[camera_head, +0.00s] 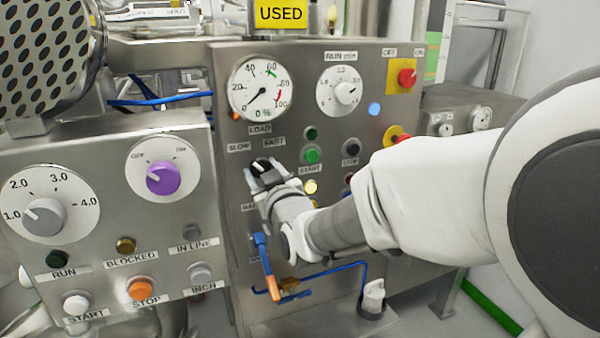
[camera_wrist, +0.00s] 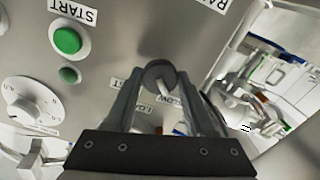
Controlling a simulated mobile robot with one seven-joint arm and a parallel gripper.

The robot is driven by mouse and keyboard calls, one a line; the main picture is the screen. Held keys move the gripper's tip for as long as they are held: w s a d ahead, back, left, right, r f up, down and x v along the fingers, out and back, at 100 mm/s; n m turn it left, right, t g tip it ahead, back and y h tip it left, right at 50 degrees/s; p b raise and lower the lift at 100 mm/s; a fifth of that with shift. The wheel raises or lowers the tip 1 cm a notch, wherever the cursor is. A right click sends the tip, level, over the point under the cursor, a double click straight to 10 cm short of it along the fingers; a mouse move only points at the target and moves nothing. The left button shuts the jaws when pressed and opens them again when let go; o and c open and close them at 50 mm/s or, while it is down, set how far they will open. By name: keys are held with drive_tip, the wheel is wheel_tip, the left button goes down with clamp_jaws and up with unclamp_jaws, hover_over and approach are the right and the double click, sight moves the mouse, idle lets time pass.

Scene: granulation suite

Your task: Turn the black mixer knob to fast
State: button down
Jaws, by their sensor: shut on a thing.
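The black mixer knob (camera_head: 261,165) sits on the steel panel below the SLOW and FAST labels. In the wrist view the knob (camera_wrist: 158,72) looks dark grey, with a white pointer mark angled toward the SLOW label (camera_wrist: 172,99). The FAST label (camera_head: 274,142) is up and to the right of the knob in the head view. My gripper (camera_head: 266,178) is at the knob. In the wrist view its two fingers (camera_wrist: 160,80) are shut on the knob, one on each side. The fingers hide part of the knob's rim in the head view.
A green START button (camera_head: 312,155) and a black STOP button (camera_head: 352,147) are to the right of the knob. A blue-and-orange lever (camera_head: 265,262) hangs below my gripper. A nearer panel with a purple knob (camera_head: 163,178) stands at the left.

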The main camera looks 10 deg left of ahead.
drive_tip(key=m+b, duration=0.1)
drive_tip(key=b, duration=0.1)
drive_tip(key=m+b, duration=0.2)
drive_tip(key=shift+f+b, duration=0.3)
drive_tip(key=shift+b, duration=0.05)
drive_tip(key=m+b, duration=0.4)
drive_tip(key=m, duration=0.1)
drive_tip(key=shift+b, duration=0.3)
drive_tip(key=m+b, duration=0.4)
drive_tip(key=m, duration=0.1)
drive_tip(key=shift+r+b, duration=0.1)
drive_tip(key=shift+b, duration=0.2)
drive_tip(key=shift+r+m+b, duration=0.15)
drive_tip(key=shift+m+b, duration=1.25)
drive_tip(key=shift+m, duration=0.8)
drive_tip(key=shift+c, duration=1.3)
unclamp_jaws()
